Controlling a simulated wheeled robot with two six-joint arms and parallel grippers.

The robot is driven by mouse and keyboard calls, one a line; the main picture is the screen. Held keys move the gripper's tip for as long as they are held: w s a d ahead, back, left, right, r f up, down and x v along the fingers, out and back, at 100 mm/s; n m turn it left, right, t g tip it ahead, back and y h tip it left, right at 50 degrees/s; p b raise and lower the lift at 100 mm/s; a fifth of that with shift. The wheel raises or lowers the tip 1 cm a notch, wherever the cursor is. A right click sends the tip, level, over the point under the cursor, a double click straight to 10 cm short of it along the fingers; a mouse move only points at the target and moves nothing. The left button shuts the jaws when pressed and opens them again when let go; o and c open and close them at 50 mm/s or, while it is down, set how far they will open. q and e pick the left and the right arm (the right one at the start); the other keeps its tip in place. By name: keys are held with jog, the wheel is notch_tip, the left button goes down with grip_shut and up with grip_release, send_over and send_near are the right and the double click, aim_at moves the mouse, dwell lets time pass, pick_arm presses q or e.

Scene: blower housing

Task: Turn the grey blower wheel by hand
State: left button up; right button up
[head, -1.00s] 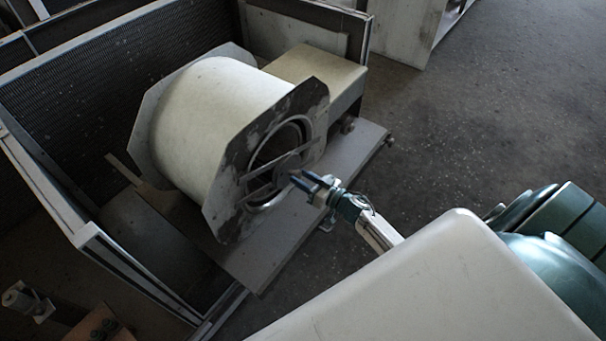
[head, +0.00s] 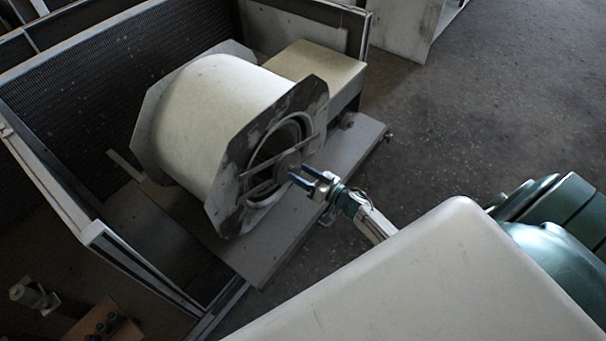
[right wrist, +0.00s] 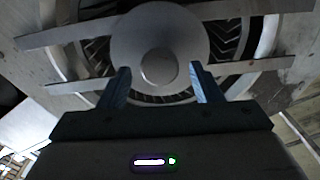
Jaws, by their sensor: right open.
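The grey blower wheel (right wrist: 94,52) shows as a ring of dark vanes inside the round inlet of the blower housing (head: 218,110). Its round grey hub disc (right wrist: 160,40) sits in the middle, with two flat bars crossing the inlet. In the head view the wheel (head: 284,134) is partly hidden by the bars and the dark end plate. My right gripper (head: 300,178) is open and empty in front of the inlet. In the right wrist view its two blue fingers (right wrist: 160,84) stand apart at the lower edge of the hub; I cannot tell whether they touch. My left gripper is not in view.
The housing stands on a grey base plate (head: 262,248) inside a framed cabinet with mesh walls (head: 75,90). A cream box (head: 315,70) stands behind the housing. The flat bars (right wrist: 68,35) are close to the fingers. Open floor (head: 470,120) lies to the right.

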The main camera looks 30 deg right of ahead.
jog(key=b+v, duration=0.1)
jog(key=v, duration=0.9)
jog(key=shift+s+d, duration=0.15)
jog(key=shift+s, duration=0.2)
jog(key=shift+f, duration=0.15)
